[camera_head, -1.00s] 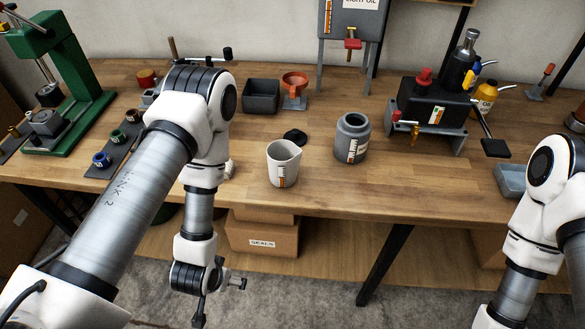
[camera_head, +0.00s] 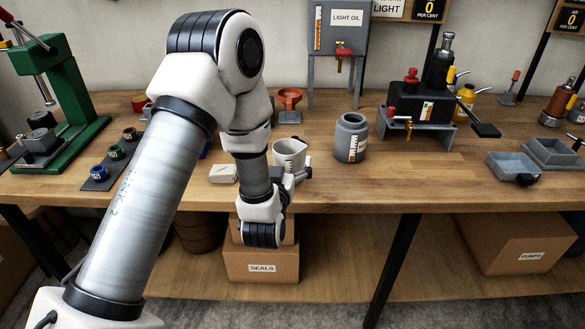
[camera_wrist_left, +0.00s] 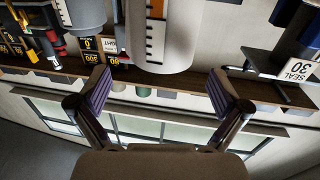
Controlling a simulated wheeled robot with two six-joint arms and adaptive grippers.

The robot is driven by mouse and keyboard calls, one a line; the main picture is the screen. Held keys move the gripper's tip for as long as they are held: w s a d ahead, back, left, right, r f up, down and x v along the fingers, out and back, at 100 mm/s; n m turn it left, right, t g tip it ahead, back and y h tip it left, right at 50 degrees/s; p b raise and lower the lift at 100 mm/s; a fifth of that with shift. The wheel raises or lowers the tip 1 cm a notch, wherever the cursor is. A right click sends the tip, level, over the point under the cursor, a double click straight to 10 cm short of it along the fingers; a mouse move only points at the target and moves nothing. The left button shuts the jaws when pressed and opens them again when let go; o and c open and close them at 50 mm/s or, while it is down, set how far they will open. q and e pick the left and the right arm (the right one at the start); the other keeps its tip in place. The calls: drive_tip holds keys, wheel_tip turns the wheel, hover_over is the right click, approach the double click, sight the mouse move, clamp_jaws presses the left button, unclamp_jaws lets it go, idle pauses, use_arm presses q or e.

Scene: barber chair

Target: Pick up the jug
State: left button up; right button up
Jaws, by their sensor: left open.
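The jug (camera_head: 286,152) is a pale grey measuring cup with a scale on its side. It stands upright near the front edge of the wooden bench, with its lower part hidden behind my left wrist. My left gripper (camera_head: 303,173) is at the jug's front right in the head view, seen small and partly hidden. In the left wrist view my left gripper (camera_wrist_left: 160,88) is open and empty, its two fingers spread. The jug (camera_wrist_left: 158,35) appears at the top middle there, between and beyond the fingertips. My right gripper is out of view.
A grey canister (camera_head: 352,140) stands just right of the jug. A small pale block (camera_head: 223,174) lies to its left on the bench (camera_head: 400,180). An orange funnel (camera_head: 289,97) is behind. A green press (camera_head: 75,95) stands far left. Bench front between canister and grey trays (camera_head: 512,165) is clear.

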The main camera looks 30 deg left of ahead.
sight(287, 147)
use_arm(q)
drive_tip(key=shift+w+a+r, duration=0.25)
drive_tip(key=shift+w+a, duration=0.05)
drive_tip(key=shift+w, duration=0.15)
drive_tip(key=x, duration=0.1)
drive_tip(key=p+x, duration=0.1)
drive_tip(key=x, duration=0.2)
drive_tip(key=shift+f+p, duration=0.25)
drive_tip(key=shift+p, duration=0.05)
drive_tip(key=shift+w+a+f, duration=0.1)
drive_tip(key=shift+w+f, duration=0.05)
drive_tip(key=shift+w, duration=0.05)
drive_tip(key=shift+s, duration=0.15)
drive_tip(key=c, duration=1.6)
drive_tip(key=shift+o, duration=0.2)
